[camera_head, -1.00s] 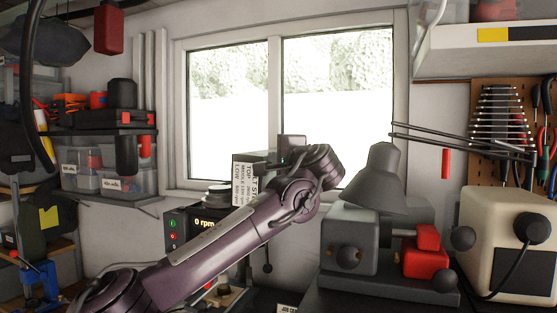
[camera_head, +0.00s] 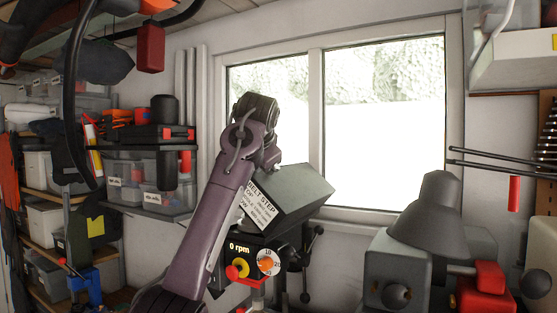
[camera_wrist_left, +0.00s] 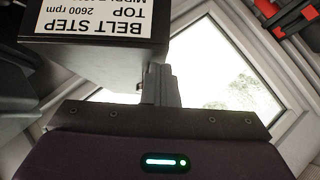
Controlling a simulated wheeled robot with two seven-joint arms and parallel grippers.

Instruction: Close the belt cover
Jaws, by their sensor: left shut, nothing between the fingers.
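The belt cover (camera_head: 297,196) is a dark grey box with a white "BELT STEP" label (camera_head: 259,205), on top of the drill press in the middle of the head view. It sits tilted above the drill's front panel (camera_head: 243,252). My left arm crosses in front of its left side. My left gripper is mostly hidden behind my wrist there. In the left wrist view my left gripper (camera_wrist_left: 158,78) is shut and empty, with its fingers close by the side of the cover (camera_wrist_left: 110,65); I cannot tell whether they touch. My right gripper is not in view.
A window (camera_head: 385,125) is behind the drill. A grey lamp (camera_head: 432,225) and a bench grinder with a red part (camera_head: 488,292) stand at the right. A shelf with clear bins (camera_head: 130,185) is on the left. Dark rods (camera_head: 500,163) jut in at the right.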

